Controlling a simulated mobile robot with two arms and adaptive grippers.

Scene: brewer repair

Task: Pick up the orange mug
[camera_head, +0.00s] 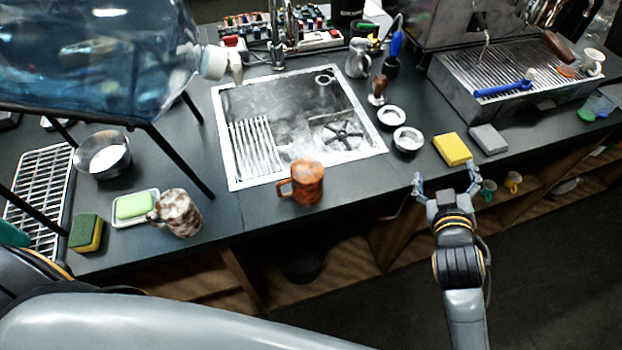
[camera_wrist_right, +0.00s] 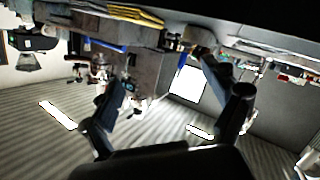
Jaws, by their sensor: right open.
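The orange mug (camera_head: 306,183) stands upright on the dark counter at the front edge of the sink, its handle pointing left. My right gripper (camera_head: 446,182) is open and empty in front of the counter's edge, well to the right of the mug and just below the yellow sponge. In the right wrist view the open fingers (camera_wrist_right: 172,112) show with nothing between them, and I cannot make out the mug there. Part of my left arm crosses the bottom left of the head view, but its gripper is out of view.
A brown-and-white mug (camera_head: 180,213) stands left of the orange mug, beside a green soap dish (camera_head: 135,206). The sink (camera_head: 300,125) lies behind. A yellow sponge (camera_head: 452,149) and small bowls (camera_head: 408,139) sit to the right. A large water bottle (camera_head: 100,60) on a stand fills the upper left.

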